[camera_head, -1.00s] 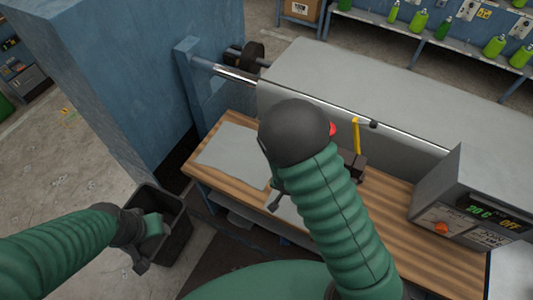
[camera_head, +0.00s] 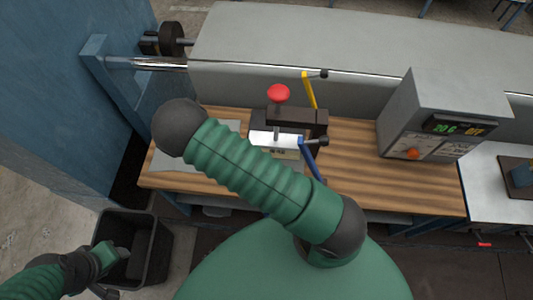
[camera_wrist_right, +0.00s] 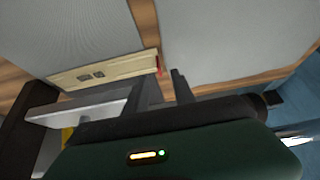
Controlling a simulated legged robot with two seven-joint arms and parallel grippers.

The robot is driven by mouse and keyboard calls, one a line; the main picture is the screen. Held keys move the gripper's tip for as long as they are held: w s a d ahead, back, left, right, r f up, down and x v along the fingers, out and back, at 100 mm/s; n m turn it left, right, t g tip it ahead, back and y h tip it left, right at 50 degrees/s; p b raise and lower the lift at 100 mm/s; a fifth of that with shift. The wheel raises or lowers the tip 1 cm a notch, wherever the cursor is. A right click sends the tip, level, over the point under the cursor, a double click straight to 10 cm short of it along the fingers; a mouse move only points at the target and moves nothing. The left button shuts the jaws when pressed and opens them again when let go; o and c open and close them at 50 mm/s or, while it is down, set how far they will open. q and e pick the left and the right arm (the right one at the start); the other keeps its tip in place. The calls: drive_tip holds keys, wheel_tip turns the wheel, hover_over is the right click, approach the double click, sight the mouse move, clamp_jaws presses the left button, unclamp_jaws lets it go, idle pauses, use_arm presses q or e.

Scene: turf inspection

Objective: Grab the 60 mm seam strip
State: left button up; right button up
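In the right wrist view a pale cream strip (camera_wrist_right: 105,72) with two small dark marks lies across the wooden top, between two grey sheets. The marks are too blurred to read, so I cannot tell if it is the 60 mm strip. My right gripper (camera_wrist_right: 160,84) has its two fingers apart with nothing between them, close to the strip's red-edged right end. In the head view my right forearm hides this gripper. A pale marked piece (camera_head: 281,153) partly shows under the clamp there. My left gripper (camera_head: 117,258) is over the black bin; its fingers are unclear.
A black clamp (camera_head: 312,118) with a red knob (camera_head: 278,93) and yellow and blue levers stands on the wooden bench (camera_head: 350,180). A grey control box (camera_head: 432,110) is to its right. A metal rod (camera_head: 240,66) runs behind. The black bin (camera_head: 160,250) stands front left.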

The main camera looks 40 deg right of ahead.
drive_tip(key=b+x, duration=0.4)
drive_tip(key=x, duration=0.1)
drive_tip(key=shift+s+a+f, duration=0.1)
drive_tip(key=shift+s+a, duration=0.05)
drive_tip(key=shift+s, duration=0.05)
drive_tip(key=shift+w, duration=0.3)
drive_tip(key=shift+c, duration=1.3)
drive_tip(key=shift+s+d, duration=0.1)
drive_tip(key=shift+d, duration=0.2)
clamp_jaws()
drive_tip(key=shift+a, duration=0.1)
